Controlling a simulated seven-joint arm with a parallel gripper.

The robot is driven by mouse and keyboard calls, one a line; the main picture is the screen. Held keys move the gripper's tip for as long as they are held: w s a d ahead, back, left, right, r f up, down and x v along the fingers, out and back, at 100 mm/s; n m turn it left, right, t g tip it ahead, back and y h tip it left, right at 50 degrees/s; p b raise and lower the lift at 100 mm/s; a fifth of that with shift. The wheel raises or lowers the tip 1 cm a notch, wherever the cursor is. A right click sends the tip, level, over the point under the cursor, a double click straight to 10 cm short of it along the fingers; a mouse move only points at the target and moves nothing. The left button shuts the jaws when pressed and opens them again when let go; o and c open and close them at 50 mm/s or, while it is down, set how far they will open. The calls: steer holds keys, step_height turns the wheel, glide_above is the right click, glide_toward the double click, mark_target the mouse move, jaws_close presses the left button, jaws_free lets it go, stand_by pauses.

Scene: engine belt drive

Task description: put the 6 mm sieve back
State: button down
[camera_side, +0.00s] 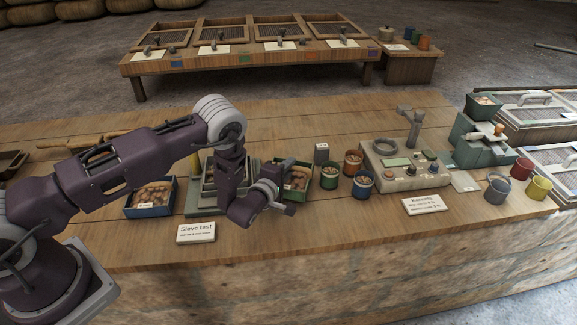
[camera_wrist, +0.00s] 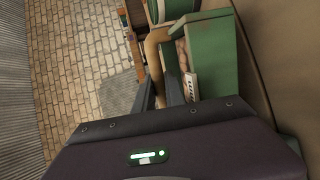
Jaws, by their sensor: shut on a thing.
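In the side view, grey square sieves (camera_side: 208,171) stand stacked on a green base at the sieve test station, partly hidden by my forearm. I cannot read a size on any sieve. My gripper (camera_side: 289,208) is low over the table, right of the stack and in front of a green tray (camera_side: 303,194). In the wrist view the two dark fingers (camera_wrist: 162,91) are close together, beside the green tray (camera_wrist: 212,62) and its white label (camera_wrist: 190,87). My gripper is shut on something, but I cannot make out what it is.
A blue tray of brown pieces (camera_side: 149,211) lies left of the stack. A "Sieve test" card (camera_side: 196,233) lies in front. Green, brown and blue cups stand right of my gripper, before a grey-beige device (camera_side: 408,180). The front of the table is mostly clear.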

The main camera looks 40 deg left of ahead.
steer(key=shift+f, duration=0.25)
steer(key=c, duration=1.4)
jaws_free()
